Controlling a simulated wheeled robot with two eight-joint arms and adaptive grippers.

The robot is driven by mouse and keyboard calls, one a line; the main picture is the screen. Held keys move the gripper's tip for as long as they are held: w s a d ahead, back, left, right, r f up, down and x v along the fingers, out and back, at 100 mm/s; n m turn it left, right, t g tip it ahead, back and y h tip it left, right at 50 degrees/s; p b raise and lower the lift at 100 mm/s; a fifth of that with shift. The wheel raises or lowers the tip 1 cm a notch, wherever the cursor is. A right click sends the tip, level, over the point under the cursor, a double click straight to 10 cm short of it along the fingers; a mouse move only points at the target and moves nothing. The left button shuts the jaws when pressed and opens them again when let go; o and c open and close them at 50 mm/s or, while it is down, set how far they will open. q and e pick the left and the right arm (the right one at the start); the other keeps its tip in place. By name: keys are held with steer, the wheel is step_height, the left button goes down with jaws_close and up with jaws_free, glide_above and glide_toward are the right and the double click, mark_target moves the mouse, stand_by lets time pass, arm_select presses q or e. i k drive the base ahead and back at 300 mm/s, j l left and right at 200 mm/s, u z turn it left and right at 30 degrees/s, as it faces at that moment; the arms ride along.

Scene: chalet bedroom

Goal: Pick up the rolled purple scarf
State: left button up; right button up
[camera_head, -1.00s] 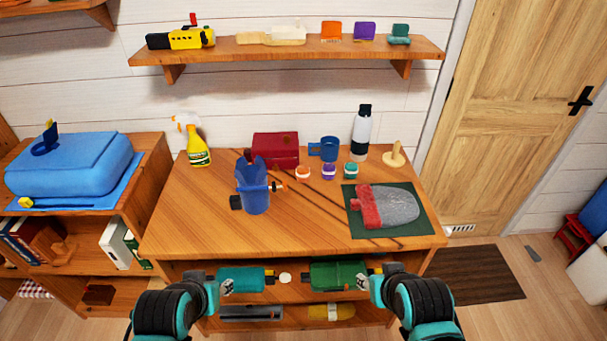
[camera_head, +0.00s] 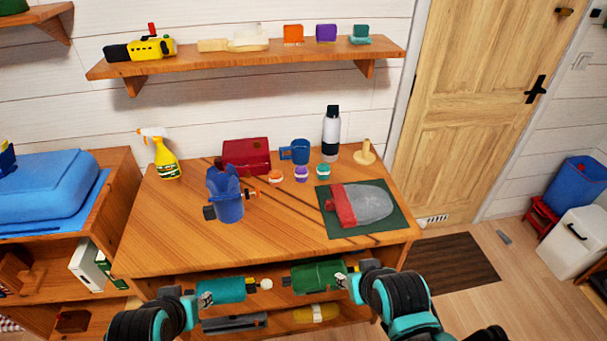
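A small purple item (camera_head: 326,32) sits on the wall shelf (camera_head: 220,61), between an orange item (camera_head: 293,35) and a teal item (camera_head: 361,36). It is too small to tell whether it is a rolled scarf. My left gripper (camera_head: 205,299) and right gripper (camera_head: 342,281) are low in front of the desk, far below that shelf. Both point inward, near the desk's lower shelf. Their fingers are too small to read, and I see nothing clearly held.
The wooden desk (camera_head: 150,240) bears a blue jug (camera_head: 228,207), red box (camera_head: 246,156), blue mug (camera_head: 297,151), flask (camera_head: 331,135), small jars and a dark green mat (camera_head: 391,222). A teal object (camera_head: 226,289) and green object (camera_head: 316,276) are below. A door (camera_head: 470,120) stands right.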

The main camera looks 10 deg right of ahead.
mark_target(301, 172)
steer(key=i+l+z, duration=0.25)
steer(key=i+l, duration=0.15)
steer(key=l, duration=0.2)
steer(key=i+l+z, duration=0.25)
steer(key=i+l, duration=0.2)
